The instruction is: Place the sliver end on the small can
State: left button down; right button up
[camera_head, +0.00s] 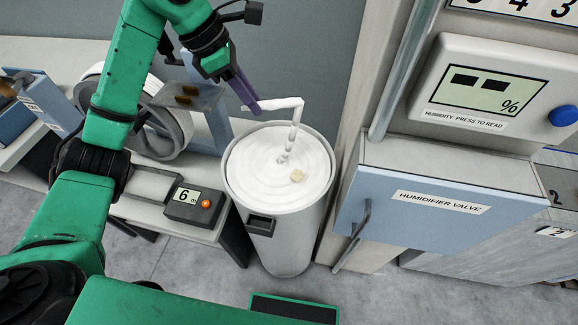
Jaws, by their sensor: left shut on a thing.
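A round grey can (234,198) stands upright on the floor at the middle, filled nearly to the rim with coiled white sliver (262,172). A white sliver end (283,103) rises from the coils and bends left to my left gripper (252,106). The left gripper's purple fingers are shut on that end, above the can's back-left rim. A small beige piece (297,175) lies on the coils. This is the only can I see; I cannot tell whether it is the small one. My right gripper is not in view.
A bench at the left bears a grey-white roller (172,125) and a dark box (194,207) showing 6 with an orange button. At the right are a blue humidifier valve door (440,222) with a handle and a humidity display (490,90). Grey floor shows in front.

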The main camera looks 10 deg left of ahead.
pick_arm(q)
jog(key=p, duration=0.2)
send_over(263, 166)
jog(key=a, duration=0.2)
notch_tip(263, 166, down, 8)
jog(key=f, duration=0.3)
jog(key=f+p, duration=0.1)
jog(key=f, duration=0.3)
jog(key=f+p, duration=0.1)
jog(key=f, duration=0.3)
jog(key=shift+s+d+f, duration=0.1)
jog(key=shift+s+d, duration=0.05)
jog(key=shift+d, duration=0.25)
jog(key=shift+f, duration=0.3)
jog(key=shift+f+b, duration=0.15)
jog(key=shift+b, duration=0.15)
jog(key=c, duration=0.7)
grip_release()
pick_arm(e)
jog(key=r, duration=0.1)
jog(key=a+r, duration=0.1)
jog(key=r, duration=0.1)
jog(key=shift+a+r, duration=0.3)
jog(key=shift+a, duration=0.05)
